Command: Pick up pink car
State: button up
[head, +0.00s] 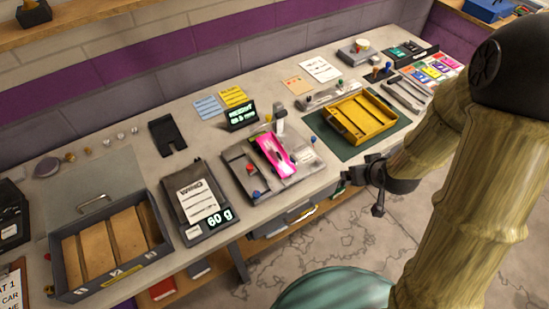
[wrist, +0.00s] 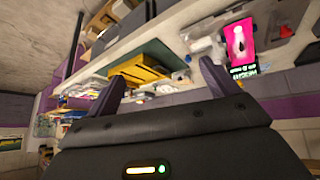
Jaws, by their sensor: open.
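The pink car (head: 274,154) sits on a grey measuring fixture (head: 302,157) near the middle of the workbench in the head view. It lies at a slant, and a small upright post stands at its far end. My gripper (head: 347,177) is to the right of the car, near the bench's front edge, apart from it. In the wrist view my gripper (wrist: 162,84) has its two fingers spread with nothing held between them.
A black display (head: 242,115) stands behind the car. A yellow tray (head: 360,118) on a green mat is right of it. A scale reading 60 g (head: 208,205) and a sectioned drawer box (head: 65,285) are left. Bare bench lies between the scale and box.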

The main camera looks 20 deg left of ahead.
jog(key=w+a+f+n+t+y+b, duration=0.1)
jog(key=a+f+n+y+b, duration=0.2)
jog(key=a+f, duration=0.4)
jog(key=n+t+y, duration=0.1)
jog(key=n+y, duration=0.1)
jog(key=y, duration=0.3)
send_near(281, 158)
jog(key=v, duration=0.5)
jog(key=shift+a, duration=0.1)
jog(key=b+x, duration=0.2)
jog(key=b, duration=0.5)
jog(key=shift+w+f, duration=0.1)
jog(key=shift+f, duration=0.15)
jog(key=b, duration=0.2)
jog(key=shift+w+a+b, duration=0.2)
jog(key=shift+a+b, duration=0.1)
jog(key=p+x, duration=0.1)
jog(key=x, duration=0.7)
jog(key=shift+w+a+p, duration=0.2)
jog(key=shift+a+p, duration=0.05)
jog(key=shift+p, duration=0.05)
